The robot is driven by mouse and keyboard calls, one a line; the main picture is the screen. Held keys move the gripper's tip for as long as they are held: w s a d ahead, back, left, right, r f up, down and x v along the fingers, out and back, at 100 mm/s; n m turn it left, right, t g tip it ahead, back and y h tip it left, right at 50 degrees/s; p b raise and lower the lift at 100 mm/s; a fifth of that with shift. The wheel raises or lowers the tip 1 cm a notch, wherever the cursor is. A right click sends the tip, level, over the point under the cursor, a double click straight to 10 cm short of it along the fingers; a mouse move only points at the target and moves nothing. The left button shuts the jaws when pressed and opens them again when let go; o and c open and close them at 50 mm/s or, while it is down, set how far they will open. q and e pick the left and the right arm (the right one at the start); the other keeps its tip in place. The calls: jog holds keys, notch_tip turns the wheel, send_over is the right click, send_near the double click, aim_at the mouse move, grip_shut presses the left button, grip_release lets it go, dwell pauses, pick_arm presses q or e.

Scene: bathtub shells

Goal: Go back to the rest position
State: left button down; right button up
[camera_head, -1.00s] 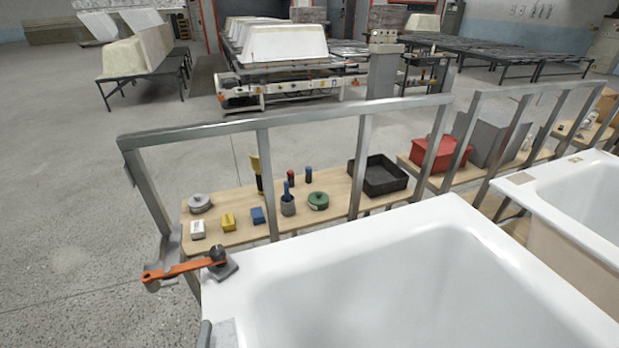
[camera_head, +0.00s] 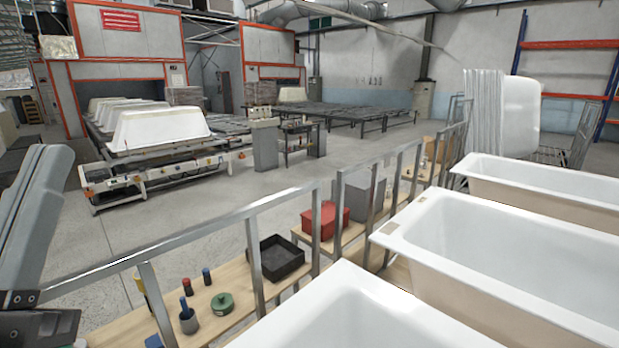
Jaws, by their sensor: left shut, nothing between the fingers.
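My left gripper (camera_head: 42,235) is at the left edge of the head view, very close to the camera and partly cut off by the frame. It is grey with dark parts, shut and empty. It hangs in front of the metal rail frame (camera_head: 200,232) and touches nothing that I can see. My right gripper is not in view. The nearest white bathtub shell (camera_head: 345,310) is at the bottom centre, and another bathtub shell (camera_head: 450,228) stands to its right.
A red box (camera_head: 325,218) is further along. The floor (camera_head: 200,195) beyond is clear up to the conveyor (camera_head: 155,172).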

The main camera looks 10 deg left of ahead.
pick_arm(q)
jog(key=d+r+m+h+p, duration=0.1)
jog(key=d+r+h+p, duration=0.1)
jog(key=r+p, duration=1.7)
jog(key=d+r+m+h+p, duration=0.1)
jog(key=r+h+p, duration=0.4)
jog(key=r+p, duration=1.4)
jog(key=shift+s+d+r+t, duration=0.2)
jog(key=shift+s+d+t, duration=0.15)
jog(key=shift+d, duration=0.2)
